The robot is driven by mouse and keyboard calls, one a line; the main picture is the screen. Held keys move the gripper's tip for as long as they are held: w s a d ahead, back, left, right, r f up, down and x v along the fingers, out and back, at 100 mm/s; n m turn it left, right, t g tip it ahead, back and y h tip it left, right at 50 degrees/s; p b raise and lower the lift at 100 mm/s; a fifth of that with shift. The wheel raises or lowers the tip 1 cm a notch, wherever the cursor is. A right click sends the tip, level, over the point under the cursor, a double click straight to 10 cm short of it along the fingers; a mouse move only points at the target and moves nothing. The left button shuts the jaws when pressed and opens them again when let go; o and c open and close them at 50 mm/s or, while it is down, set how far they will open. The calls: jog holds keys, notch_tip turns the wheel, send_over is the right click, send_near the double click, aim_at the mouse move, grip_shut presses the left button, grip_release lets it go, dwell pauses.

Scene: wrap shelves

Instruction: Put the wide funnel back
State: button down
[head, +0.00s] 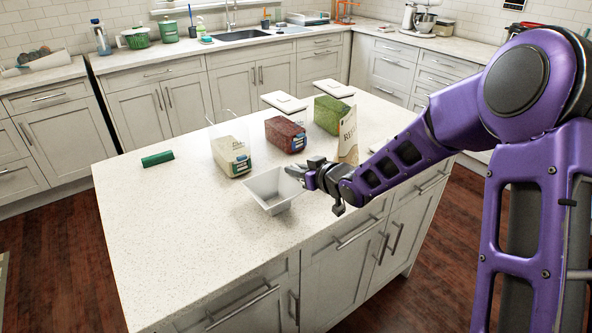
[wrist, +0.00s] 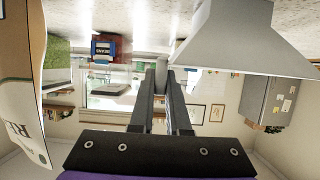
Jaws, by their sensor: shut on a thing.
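The wide funnel (head: 268,192) is pale grey, with a square flared mouth and sloping sides. It is at the island's front edge in the head view. My gripper (head: 300,172) is shut on its right rim; the arm reaches in from the right. In the wrist view the funnel (wrist: 240,45) fills the upper right, and the fingers (wrist: 161,70) close together at its edge. I cannot tell whether the funnel touches the countertop.
Behind stand clear containers of pale (head: 231,165), red (head: 285,140) and green (head: 328,115) contents. White lids (head: 284,102) lie farther back. A paper bag (head: 348,140) stands close to my wrist. A green object (head: 157,159) lies left. The island's front left (head: 165,240) is clear.

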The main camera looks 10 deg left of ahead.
jog(key=shift+f, duration=0.2)
jog(key=c, duration=0.9)
grip_release()
jog(key=shift+r, duration=0.1)
jog(key=shift+r, duration=0.1)
jog(key=shift+d+r, duration=0.15)
jog(key=p+v, duration=0.1)
jog(key=v, duration=1)
jog(key=shift+s+d, duration=0.25)
jog(key=shift+r, duration=0.1)
